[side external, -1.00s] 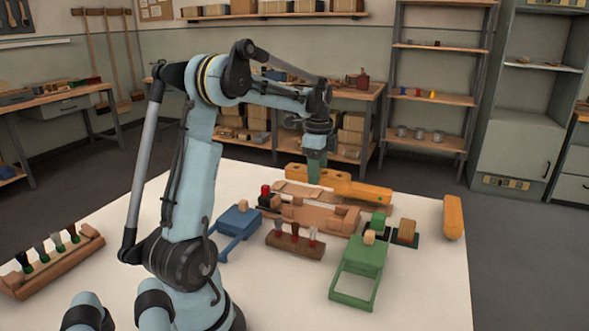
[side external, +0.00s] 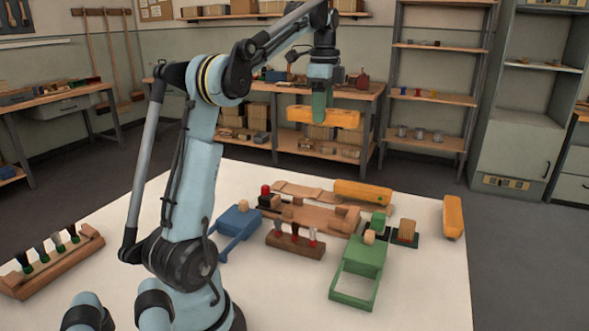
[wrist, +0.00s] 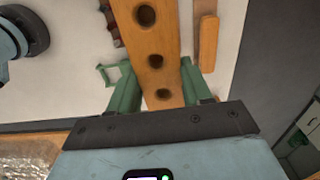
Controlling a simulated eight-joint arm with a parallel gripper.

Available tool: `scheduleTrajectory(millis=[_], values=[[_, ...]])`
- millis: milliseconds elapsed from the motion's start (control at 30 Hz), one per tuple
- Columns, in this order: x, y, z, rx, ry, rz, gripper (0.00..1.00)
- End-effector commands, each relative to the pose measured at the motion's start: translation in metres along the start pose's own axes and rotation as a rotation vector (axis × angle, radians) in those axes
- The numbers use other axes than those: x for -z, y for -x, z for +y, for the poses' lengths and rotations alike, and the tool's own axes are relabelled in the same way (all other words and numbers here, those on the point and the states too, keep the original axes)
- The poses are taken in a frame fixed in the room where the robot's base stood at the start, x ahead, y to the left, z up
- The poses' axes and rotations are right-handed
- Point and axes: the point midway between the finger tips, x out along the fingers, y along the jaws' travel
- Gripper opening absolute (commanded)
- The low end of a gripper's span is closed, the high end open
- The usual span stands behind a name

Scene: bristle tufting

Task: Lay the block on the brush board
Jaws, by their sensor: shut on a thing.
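My gripper (side external: 319,112) is shut on an orange wooden block (side external: 346,118) and holds it level, high above the white table. In the wrist view the held block (wrist: 156,40) shows a row of round holes between the green fingers of my gripper (wrist: 157,80). A brown wooden fixture with raised end pieces (side external: 300,213), which looks like the brush board, lies on the table below. A thin flat wooden piece (side external: 300,192) lies behind it. I cannot tell for sure which of these is the brush board.
Two more orange blocks lie on the table, one behind the fixture (side external: 362,193) and one at the right edge (side external: 453,217). A blue tool (side external: 236,224), a green tool (side external: 358,265) and a rack of tufts (side external: 294,240) stand close to the fixture. The air around the held block is clear.

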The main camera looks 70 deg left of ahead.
Motion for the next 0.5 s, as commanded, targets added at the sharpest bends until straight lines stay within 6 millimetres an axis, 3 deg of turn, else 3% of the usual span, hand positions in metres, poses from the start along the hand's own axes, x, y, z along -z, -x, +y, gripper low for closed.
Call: scheduleTrajectory(millis=[267,500], values=[[0.077,-0.023,0.043,0.0,0.194,0.0,0.14],[0.138,-0.057,0.11,0.0,0.431,0.0,0.14]])
